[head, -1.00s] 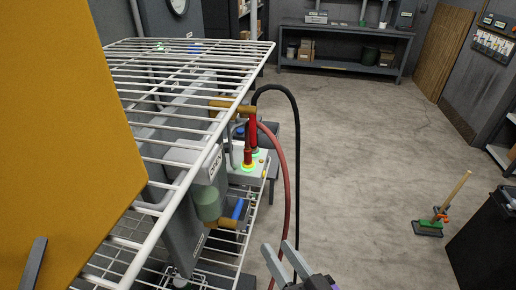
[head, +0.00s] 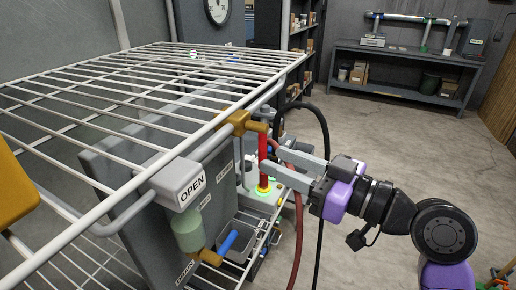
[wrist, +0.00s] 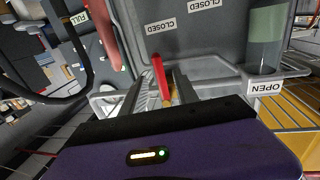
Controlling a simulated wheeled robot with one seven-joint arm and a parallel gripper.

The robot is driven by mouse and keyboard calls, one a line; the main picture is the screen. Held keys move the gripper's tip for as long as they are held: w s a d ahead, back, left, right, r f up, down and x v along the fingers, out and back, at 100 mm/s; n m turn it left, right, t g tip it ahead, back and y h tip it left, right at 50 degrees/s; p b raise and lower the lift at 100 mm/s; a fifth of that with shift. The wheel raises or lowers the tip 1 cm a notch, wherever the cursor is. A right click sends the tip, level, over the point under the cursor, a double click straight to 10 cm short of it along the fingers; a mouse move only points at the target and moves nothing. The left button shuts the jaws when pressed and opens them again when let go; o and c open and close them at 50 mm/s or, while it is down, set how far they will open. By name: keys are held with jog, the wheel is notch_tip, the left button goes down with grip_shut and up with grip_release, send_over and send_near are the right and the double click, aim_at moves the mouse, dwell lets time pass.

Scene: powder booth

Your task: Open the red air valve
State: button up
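The red air valve has a brass body (head: 238,122) below the wire shelf's edge and a red lever (head: 262,146) pointing down from it. My gripper (head: 268,159) reaches in from the right with its two fingers apart, tips at the red lever's lower part. In the wrist view the red lever (wrist: 159,74) shows between the open fingers (wrist: 160,88), and brass shows behind them. Whether a finger touches the lever is unclear. A grey unit with an OPEN label (head: 192,188) stands left of the valve. CLOSED labels (wrist: 160,26) show on the grey panel.
A wire shelf (head: 150,95) covers the area above the valve. A dark red hose (head: 298,235) and a black hose (head: 322,130) hang close to my gripper. Open floor lies to the right.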

jog(key=p+x, duration=0.1)
jog(key=x, duration=0.6)
jog(key=shift+a+p, duration=0.2)
jog(key=shift+p, duration=0.2)
jog(key=shift+w, duration=0.1)
grip_shut()
dwell(0.9)
